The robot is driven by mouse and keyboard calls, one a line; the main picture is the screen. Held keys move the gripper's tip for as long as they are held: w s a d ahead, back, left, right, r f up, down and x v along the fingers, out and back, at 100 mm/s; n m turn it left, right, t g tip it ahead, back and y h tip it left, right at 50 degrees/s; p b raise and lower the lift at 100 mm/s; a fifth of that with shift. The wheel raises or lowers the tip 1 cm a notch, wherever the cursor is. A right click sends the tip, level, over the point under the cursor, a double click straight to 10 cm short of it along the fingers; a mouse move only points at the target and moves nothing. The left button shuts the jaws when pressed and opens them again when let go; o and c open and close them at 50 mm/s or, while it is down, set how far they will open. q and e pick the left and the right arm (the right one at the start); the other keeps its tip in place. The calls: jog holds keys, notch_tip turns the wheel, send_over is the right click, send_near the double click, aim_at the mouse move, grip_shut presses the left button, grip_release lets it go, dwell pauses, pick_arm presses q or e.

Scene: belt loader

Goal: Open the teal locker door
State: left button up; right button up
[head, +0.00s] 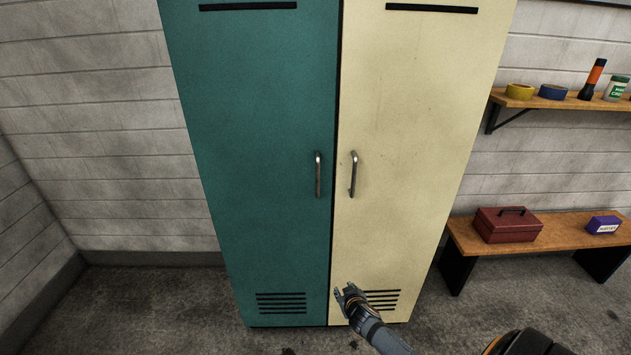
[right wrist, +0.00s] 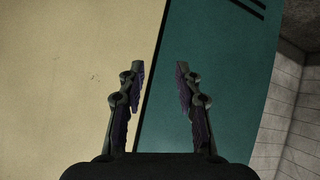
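The teal locker door (head: 262,160) stands shut on the left, beside a cream locker door (head: 415,130). A vertical metal handle (head: 318,175) is on the teal door's right side. The cream door has a similar handle (head: 353,174) close by. My right gripper (head: 345,291) is low in front of the cream door near the seam, below both handles. In the right wrist view its fingers (right wrist: 160,82) are apart with nothing between them, facing the seam and the teal door (right wrist: 220,90). No handle shows in that view. My left gripper is not in view.
A wooden bench (head: 545,238) at the right holds a red toolbox (head: 507,226) and a purple box (head: 603,225). A shelf (head: 560,101) above holds tape rolls, a flashlight (head: 593,78) and a jar (head: 616,88). The floor (head: 150,300) left of the lockers is clear.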

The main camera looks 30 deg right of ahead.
jog(key=w+r+m+t+h, duration=0.15)
jog(key=w+r, duration=0.25)
jog(key=r, duration=0.6)
jog(key=w+r+t, duration=0.3)
jog(key=r, duration=0.8)
jog(key=t, duration=0.3)
send_near(318, 181)
jog(key=shift+m, duration=0.45)
jog(key=p+x, duration=0.1)
jog(key=x, duration=0.3)
jog(key=p+x, duration=0.2)
jog(key=x, duration=0.3)
jog(key=shift+w+d+r, duration=0.1)
jog(key=shift+w+r, duration=0.1)
jog(key=shift+w+d+f, duration=0.1)
jog(key=shift+w+d, duration=0.1)
jog(key=shift+w, duration=0.4)
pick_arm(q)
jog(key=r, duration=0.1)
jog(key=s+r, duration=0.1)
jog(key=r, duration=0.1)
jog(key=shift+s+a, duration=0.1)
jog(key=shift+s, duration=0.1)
pick_arm(e)
grip_shut()
